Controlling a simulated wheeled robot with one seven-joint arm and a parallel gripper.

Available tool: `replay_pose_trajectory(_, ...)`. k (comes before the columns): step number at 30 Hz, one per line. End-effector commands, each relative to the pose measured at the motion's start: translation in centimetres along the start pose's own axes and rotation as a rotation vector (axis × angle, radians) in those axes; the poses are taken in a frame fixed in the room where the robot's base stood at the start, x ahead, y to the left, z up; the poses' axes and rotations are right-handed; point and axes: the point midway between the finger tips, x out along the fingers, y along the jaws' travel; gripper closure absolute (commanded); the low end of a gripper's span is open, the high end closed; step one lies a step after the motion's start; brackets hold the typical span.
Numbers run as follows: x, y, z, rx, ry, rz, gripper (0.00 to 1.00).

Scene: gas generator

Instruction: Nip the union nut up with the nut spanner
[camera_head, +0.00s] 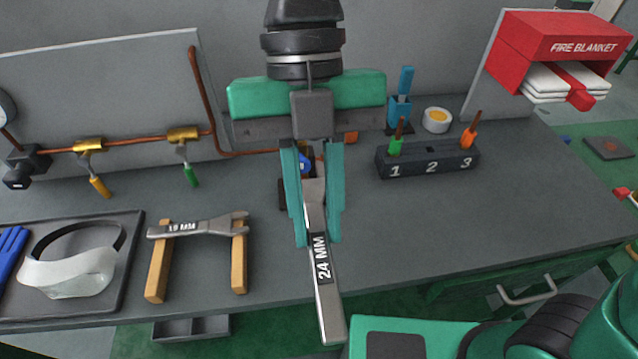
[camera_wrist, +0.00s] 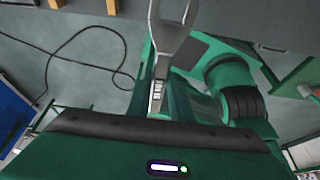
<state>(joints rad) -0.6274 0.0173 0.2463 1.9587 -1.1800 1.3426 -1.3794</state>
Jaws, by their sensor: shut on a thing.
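My gripper (camera_head: 318,242) points down over the bench and is shut on a steel spanner marked 24 MM (camera_head: 328,305). The spanner's handle hangs toward the bench's front edge. Its head is partly hidden between my fingers in the head view. In the wrist view, the spanner's forked head (camera_wrist: 176,32) shows at the top. A second spanner, marked 19 MM (camera_head: 195,228), lies across a wooden rack (camera_head: 158,265) to the left. A small blue and dark part (camera_head: 305,163) shows behind my fingers. I cannot make out the union nut; my gripper covers that area.
A numbered block (camera_head: 428,164) stands to the right. A face shield (camera_head: 70,272) lies on a tray at left.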

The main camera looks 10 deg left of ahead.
Motion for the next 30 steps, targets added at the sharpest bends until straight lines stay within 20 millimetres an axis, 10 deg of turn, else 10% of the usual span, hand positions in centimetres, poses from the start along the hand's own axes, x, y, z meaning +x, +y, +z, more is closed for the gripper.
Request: replay_pose_trajectory(30,-2.0,0.3,4.7,-0.007,0.0,0.0,1.0)
